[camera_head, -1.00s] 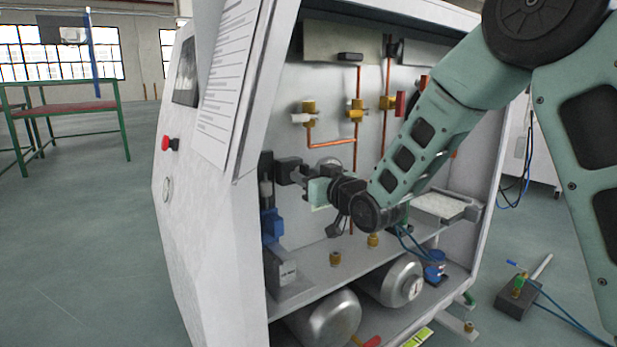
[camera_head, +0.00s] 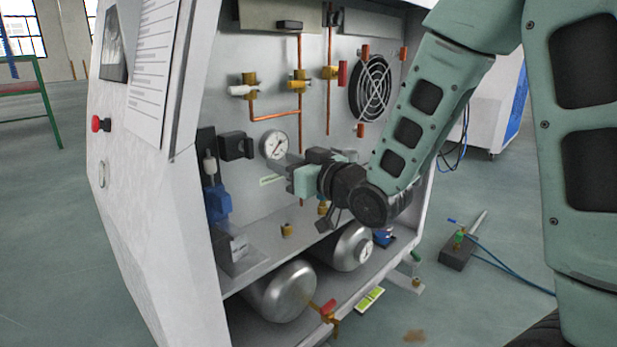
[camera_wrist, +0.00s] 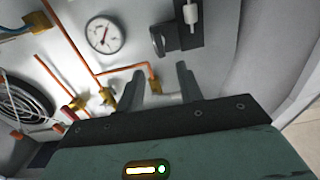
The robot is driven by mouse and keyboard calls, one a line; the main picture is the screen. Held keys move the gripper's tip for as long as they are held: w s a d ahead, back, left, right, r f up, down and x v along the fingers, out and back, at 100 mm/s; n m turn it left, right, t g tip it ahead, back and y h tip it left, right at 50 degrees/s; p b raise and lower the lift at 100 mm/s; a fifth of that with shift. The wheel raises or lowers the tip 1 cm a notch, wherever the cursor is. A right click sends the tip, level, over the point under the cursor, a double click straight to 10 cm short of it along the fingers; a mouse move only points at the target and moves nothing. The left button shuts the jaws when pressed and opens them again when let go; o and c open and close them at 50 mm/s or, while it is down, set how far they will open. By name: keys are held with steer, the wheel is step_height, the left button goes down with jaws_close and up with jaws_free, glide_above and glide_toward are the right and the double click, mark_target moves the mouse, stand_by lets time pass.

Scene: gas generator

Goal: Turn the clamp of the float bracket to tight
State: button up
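The float bracket looks to be the dark upright strip (camera_head: 206,150) on the left of the cabinet's back wall, with a white float (camera_head: 210,168) on it. A black block (camera_head: 235,146) juts from its right side and may be the clamp; its setting cannot be read. In the wrist view the strip (camera_wrist: 185,28), float (camera_wrist: 193,14) and block (camera_wrist: 157,41) show at the top, beyond the fingertips. My gripper (camera_head: 286,168) is inside the cabinet, right of the block and apart from it. In the wrist view its fingers (camera_wrist: 160,76) stand apart with nothing between them.
A round gauge (camera_head: 275,145) is close behind my gripper. Copper pipes (camera_head: 299,85) with valves and a fan (camera_head: 373,88) are on the back wall. A blue part (camera_head: 217,203) is below the float. Metal tanks (camera_head: 283,292) lie under the shelf. The cabinet's left wall (camera_head: 160,200) borders the opening.

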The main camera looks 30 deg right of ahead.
steer(key=b, duration=0.3)
steer(key=shift+s+d+f+b, duration=0.1)
steer(key=shift+s+f+b, duration=0.15)
steer(key=shift+f+b, duration=0.05)
steer(key=b+v, duration=0.5)
steer(key=shift+s+r+b, duration=0.1)
steer(key=shift+r+b, duration=0.15)
steer(key=shift+b, duration=0.1)
